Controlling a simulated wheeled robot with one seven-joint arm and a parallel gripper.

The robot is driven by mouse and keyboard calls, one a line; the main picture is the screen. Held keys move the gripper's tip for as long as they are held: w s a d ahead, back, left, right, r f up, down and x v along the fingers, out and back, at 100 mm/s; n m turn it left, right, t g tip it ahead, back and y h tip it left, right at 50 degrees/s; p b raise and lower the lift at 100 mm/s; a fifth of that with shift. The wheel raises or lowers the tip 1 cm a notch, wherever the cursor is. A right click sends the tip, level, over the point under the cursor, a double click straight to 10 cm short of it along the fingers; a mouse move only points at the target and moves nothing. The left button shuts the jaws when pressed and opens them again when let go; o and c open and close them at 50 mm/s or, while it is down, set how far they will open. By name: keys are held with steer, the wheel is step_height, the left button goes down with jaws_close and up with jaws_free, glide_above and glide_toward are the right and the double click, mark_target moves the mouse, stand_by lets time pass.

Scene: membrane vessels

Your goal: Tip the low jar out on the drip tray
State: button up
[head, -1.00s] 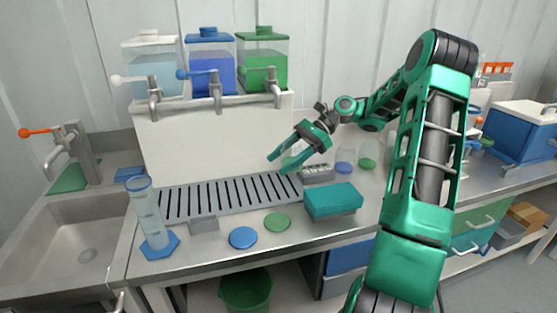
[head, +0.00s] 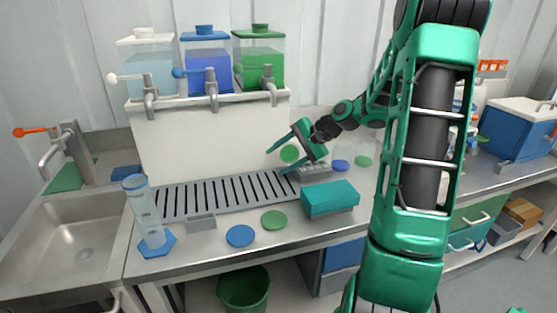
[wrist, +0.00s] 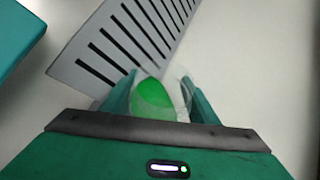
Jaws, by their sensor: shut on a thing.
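My gripper (head: 278,161) is shut on a small clear jar with a green base (head: 289,154), which I take for the low jar. It is above the right end of the slotted grey drip tray (head: 172,212). The jar's green round base faces the head camera, so the jar looks tipped on its side. In the wrist view the jar (wrist: 152,97) sits between both fingers, with the tray (wrist: 85,72) beyond it. Any contents cannot be made out.
A teal box (head: 330,200) stands in front of the tray's right end. Blue (head: 240,236) and green (head: 274,220) discs lie at the front edge. A tall cylinder (head: 146,212) stands left. Taps (head: 272,92) overhang the tray. Two clear jars (head: 341,164) stand right.

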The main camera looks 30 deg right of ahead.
mark_target(284, 145)
steer(key=shift+n+t+h, duration=0.3)
steer(key=r+n+t, duration=0.1)
steer(key=r+n+t+h, duration=0.1)
steer(key=shift+w+d+r+t+h, duration=0.1)
steer(key=shift+w+d+t+h, duration=0.1)
steer(key=shift+t+h, duration=0.15)
steer(key=shift+s+a+r+n+t+h, duration=0.15)
steer(key=shift+r+n+t+h, duration=0.3)
steer(key=shift+r+n+t, duration=0.6)
steer(key=shift+s+a+r+n+t, duration=0.1)
steer(key=shift+r+n+t, duration=0.25)
steer(key=shift+t, duration=0.35)
steer(key=shift+s+a+r+n+t, duration=0.1)
steer(key=shift+r+n+t, duration=0.1)
steer(key=shift+n+t, duration=0.35)
